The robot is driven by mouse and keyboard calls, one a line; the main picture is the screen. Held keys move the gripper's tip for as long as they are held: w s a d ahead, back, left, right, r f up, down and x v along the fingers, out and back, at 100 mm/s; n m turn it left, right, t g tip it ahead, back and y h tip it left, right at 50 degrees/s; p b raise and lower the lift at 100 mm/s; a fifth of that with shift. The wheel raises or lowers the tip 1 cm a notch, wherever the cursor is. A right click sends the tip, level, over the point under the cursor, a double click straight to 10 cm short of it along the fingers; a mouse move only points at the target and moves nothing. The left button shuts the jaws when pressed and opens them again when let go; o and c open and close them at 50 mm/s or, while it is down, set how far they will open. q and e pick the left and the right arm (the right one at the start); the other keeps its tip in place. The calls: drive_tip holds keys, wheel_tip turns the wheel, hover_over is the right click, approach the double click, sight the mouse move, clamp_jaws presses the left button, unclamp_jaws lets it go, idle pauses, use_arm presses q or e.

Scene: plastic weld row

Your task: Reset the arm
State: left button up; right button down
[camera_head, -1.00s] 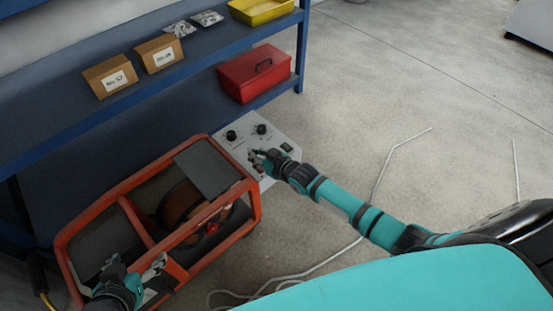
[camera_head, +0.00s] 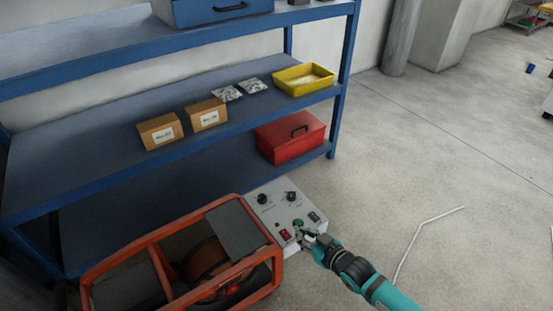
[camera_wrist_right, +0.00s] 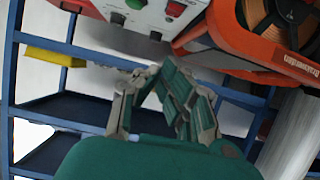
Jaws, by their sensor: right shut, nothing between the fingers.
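My right gripper (camera_head: 306,236) is at the front edge of a grey control panel, close to its green button (camera_head: 298,223) and red switch (camera_head: 285,234). It is shut with nothing held; I cannot tell whether it touches the panel. In the right wrist view my right gripper (camera_wrist_right: 150,75) shows just below the panel (camera_wrist_right: 150,12), with the green button (camera_wrist_right: 175,9) and red switch (camera_wrist_right: 142,3) near the top. The panel (camera_head: 268,215) is fixed to the right end of an orange-framed machine (camera_head: 150,243). My left gripper is out of view.
A blue shelf rack (camera_head: 100,138) stands behind the machine. It holds two cardboard boxes (camera_head: 160,131), a yellow tray (camera_head: 303,80), a red toolbox (camera_head: 290,137) and a blue box (camera_head: 222,8). A pale cable (camera_head: 425,228) lies on the floor at right, where the concrete is mostly clear.

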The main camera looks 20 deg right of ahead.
drive_tip(key=s+r+m+g+h, duration=0.3)
drive_tip(key=s+g, duration=0.6)
drive_tip(key=s, duration=1.5)
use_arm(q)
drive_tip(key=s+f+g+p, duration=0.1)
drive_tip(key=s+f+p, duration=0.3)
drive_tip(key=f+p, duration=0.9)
use_arm(e)
drive_tip(key=s+f+n+g+h, duration=0.15)
drive_tip(key=s+f, duration=0.25)
drive_tip(key=f, duration=0.9)
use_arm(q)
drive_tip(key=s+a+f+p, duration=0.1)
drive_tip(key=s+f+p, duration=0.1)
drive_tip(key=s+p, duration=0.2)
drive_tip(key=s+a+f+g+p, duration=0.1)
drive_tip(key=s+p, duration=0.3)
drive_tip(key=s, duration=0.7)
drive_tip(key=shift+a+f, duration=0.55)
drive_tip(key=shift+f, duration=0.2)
use_arm(e)
drive_tip(key=s+d+f, duration=0.1)
drive_tip(key=s+f, duration=0.1)
drive_tip(key=s, duration=0.5)
drive_tip(key=s+d+f+g, duration=0.1)
drive_tip(key=s+d+f, duration=0.1)
drive_tip(key=s, duration=0.6)
drive_tip(key=shift+s+f, duration=0.15)
drive_tip(key=shift+f, duration=0.25)
